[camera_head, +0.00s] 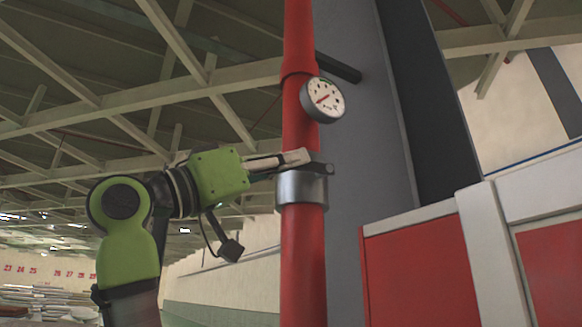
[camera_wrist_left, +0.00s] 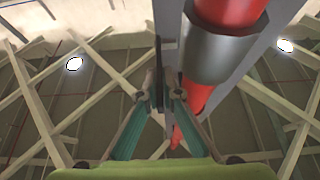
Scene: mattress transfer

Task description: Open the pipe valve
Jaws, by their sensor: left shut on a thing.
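A red vertical pipe (camera_head: 302,250) runs up through the head view, with a grey metal valve collar (camera_head: 302,189) around it. The collar also shows at the upper right of the left wrist view (camera_wrist_left: 222,52). A dark valve handle (camera_head: 321,169) sits at the collar's top edge. My left gripper (camera_head: 304,158) reaches in from the left at the handle, just above the collar. In the left wrist view its teal fingers (camera_wrist_left: 160,90) are shut on the narrow dark handle beside the pipe. The fingers partly hide the handle in the head view. My right gripper is not in view.
A round white pressure gauge (camera_head: 323,99) is on the pipe above the gripper. A grey column (camera_head: 365,150) stands behind the pipe. Red and white panels (camera_head: 415,265) fill the lower right. The space left of the pipe is open apart from my arm.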

